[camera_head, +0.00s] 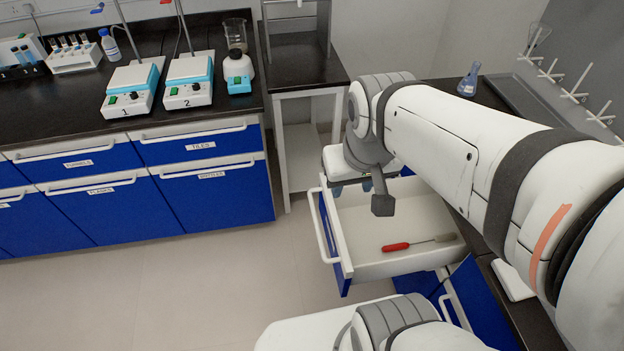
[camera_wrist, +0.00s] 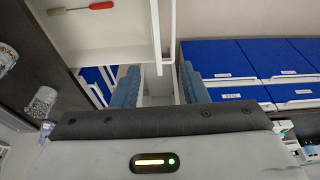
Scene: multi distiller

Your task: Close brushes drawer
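An open drawer (camera_head: 350,268) with a white inside and a white bar handle (camera_head: 322,225) stands pulled out at the right of the head view. A red-handled brush (camera_head: 397,246) lies on its floor. The wrist view shows the drawer's inside (camera_wrist: 105,35), the brush (camera_wrist: 101,6) and the handle (camera_wrist: 172,25). My gripper (camera_wrist: 158,88) has its two blue fingers apart with nothing seen between them. In the head view it is mostly hidden by my wrist, over the far part of the drawer. No drawer label is readable there.
Blue cupboards (camera_head: 215,190) with labelled drawers stand at the left, under a black counter (camera_head: 60,115) with two numbered stirrers (camera_head: 132,88). A flask (camera_head: 468,80) stands on the right counter. The floor (camera_head: 180,290) before the drawer is clear.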

